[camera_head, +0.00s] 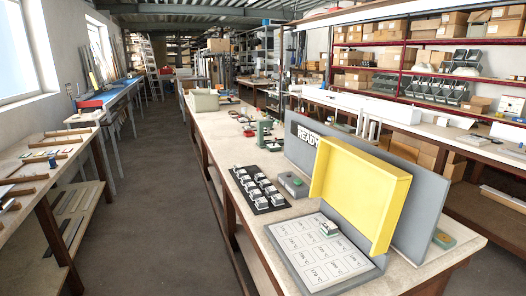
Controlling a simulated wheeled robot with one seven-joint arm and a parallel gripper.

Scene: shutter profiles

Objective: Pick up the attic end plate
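I cannot tell for certain which thing is the attic end plate. Several small silver-and-black parts (254,183) stand in rows on a black tray (277,205) on the long workbench. One similar small pale part (328,228) sits on the upper right area of a grey board (365,272) printed with labelled rectangles. The labels are too small to read surely. My gripper is not in view.
A grey block with a green top (293,182) lies between tray and panel. The left aisle floor (165,190) is clear.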

